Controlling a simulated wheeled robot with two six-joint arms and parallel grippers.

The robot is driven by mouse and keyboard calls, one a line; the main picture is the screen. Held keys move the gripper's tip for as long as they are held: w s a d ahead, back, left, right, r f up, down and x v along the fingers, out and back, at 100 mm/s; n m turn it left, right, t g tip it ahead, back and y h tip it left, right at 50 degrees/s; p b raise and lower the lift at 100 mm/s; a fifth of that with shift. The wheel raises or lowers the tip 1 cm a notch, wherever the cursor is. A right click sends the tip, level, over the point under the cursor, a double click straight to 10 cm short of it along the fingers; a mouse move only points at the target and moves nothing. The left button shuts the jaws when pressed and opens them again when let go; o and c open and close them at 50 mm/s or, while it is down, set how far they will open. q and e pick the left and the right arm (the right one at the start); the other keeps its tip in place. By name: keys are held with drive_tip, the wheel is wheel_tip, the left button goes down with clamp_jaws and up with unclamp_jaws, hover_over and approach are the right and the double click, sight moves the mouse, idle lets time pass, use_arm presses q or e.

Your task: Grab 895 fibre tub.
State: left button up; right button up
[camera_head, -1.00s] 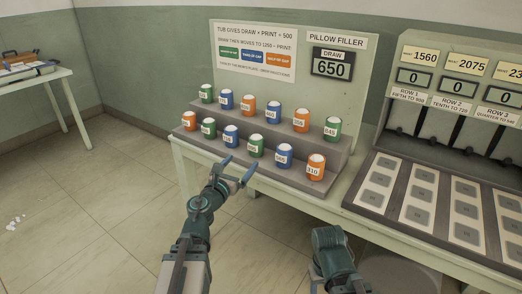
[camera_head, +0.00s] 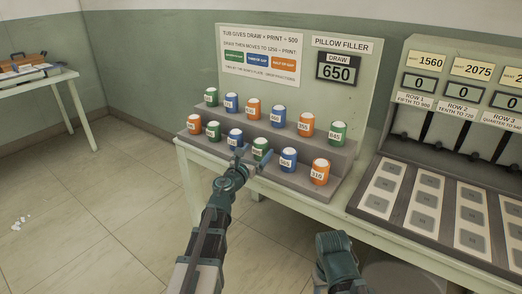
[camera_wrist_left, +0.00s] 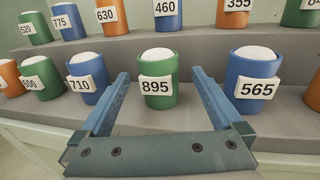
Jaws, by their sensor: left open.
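The 895 fibre tub (camera_wrist_left: 158,73) is green with a white label and white fill, upright on the lower step. In the left wrist view it stands between the fingers of my left gripper (camera_wrist_left: 160,98), which is open. No contact with the tub can be made out. In the head view the same green tub (camera_head: 260,148) is in the front row, just beyond my left gripper (camera_head: 246,158). My right gripper (camera_head: 336,262) is low at the bottom of the head view, beside the table, and its fingers cannot be made out.
The blue 710 tub (camera_wrist_left: 86,80) and blue 565 tub (camera_wrist_left: 253,77) stand close on either side. More tubs line the upper step (camera_wrist_left: 200,42) behind. A sign board (camera_head: 262,55) stands behind them, and a machine with pad trays (camera_head: 425,200) is at right.

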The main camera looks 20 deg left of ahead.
sight(258, 149)
use_arm(q)
drive_tip(key=w, duration=0.4)
drive_tip(key=shift+d, duration=0.2)
drive_tip(key=shift+c, duration=0.3)
drive_tip(key=c, duration=1.4)
drive_tip(key=shift+r, duration=0.1)
